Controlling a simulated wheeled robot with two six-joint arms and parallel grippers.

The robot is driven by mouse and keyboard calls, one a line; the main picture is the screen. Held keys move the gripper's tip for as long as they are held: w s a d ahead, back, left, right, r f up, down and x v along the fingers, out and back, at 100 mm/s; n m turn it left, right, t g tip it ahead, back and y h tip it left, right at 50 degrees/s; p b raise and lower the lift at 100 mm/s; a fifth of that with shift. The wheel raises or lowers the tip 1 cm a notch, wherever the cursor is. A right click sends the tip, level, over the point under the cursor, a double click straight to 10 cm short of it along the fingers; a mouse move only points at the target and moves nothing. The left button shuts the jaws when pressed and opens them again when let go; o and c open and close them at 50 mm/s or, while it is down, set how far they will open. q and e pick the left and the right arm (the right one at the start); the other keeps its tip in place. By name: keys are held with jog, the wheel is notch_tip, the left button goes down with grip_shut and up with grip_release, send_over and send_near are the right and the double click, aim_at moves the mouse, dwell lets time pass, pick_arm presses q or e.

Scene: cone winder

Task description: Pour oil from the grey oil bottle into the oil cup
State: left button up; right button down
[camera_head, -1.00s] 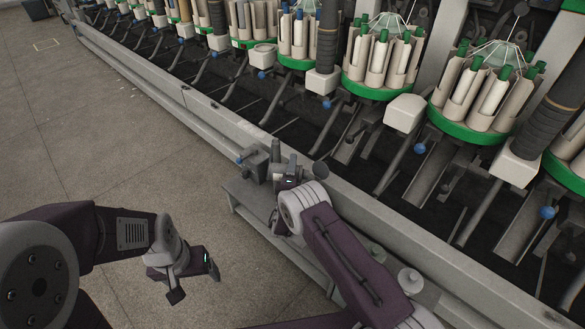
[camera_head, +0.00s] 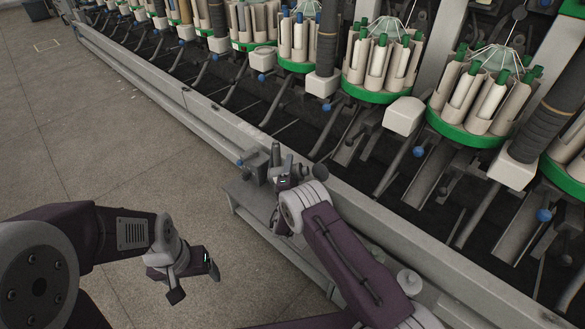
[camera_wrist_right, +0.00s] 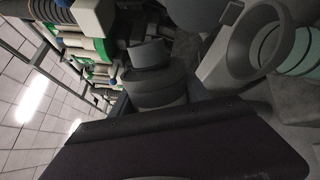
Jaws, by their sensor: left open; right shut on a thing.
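My right gripper (camera_head: 284,181) is shut on the grey oil bottle, above the low bench beside the machine. In the right wrist view the bottle (camera_wrist_right: 155,88) shows as stepped grey cylinders beyond my dark gripper housing; the fingers are hidden there. A grey, wide-mouthed round part, seemingly the oil cup (camera_wrist_right: 238,62), stands to the right of the bottle in that view, apart from it. In the head view I cannot clearly tell the cup from the parts around my gripper. No oil stream is visible. My left gripper (camera_head: 193,278) is open and empty over the floor.
The low grey bench (camera_head: 244,203) runs along the machine's rail (camera_head: 365,222). A grey box (camera_head: 254,166) with a blue knob stands left of my right gripper. Bobbin carousels with green rims (camera_head: 376,96) line the machine. The floor (camera_head: 120,165) at left is clear.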

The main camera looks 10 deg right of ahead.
jog(key=shift+r+n, duration=0.15)
jog(key=shift+n, duration=0.25)
jog(key=r+n+p, duration=0.1)
jog(key=n, duration=0.2)
jog(key=a+r+n+p, duration=0.1)
jog(key=r+n, duration=0.1)
jog(key=n, duration=0.1)
jog(key=a+r+n+p, duration=0.1)
jog(key=n, duration=0.3)
jog(key=shift+w+a+r+y, duration=0.2)
jog(key=shift+w+a+y, duration=0.05)
jog(key=shift+w+y, duration=0.15)
jog(key=shift+a+r+n+p, duration=0.15)
jog(key=shift+r+n+p, duration=0.15)
jog(key=shift+n, duration=0.5)
jog(key=shift+a+n, duration=0.1)
jog(key=shift+n, duration=0.4)
jog(key=shift+f, duration=0.1)
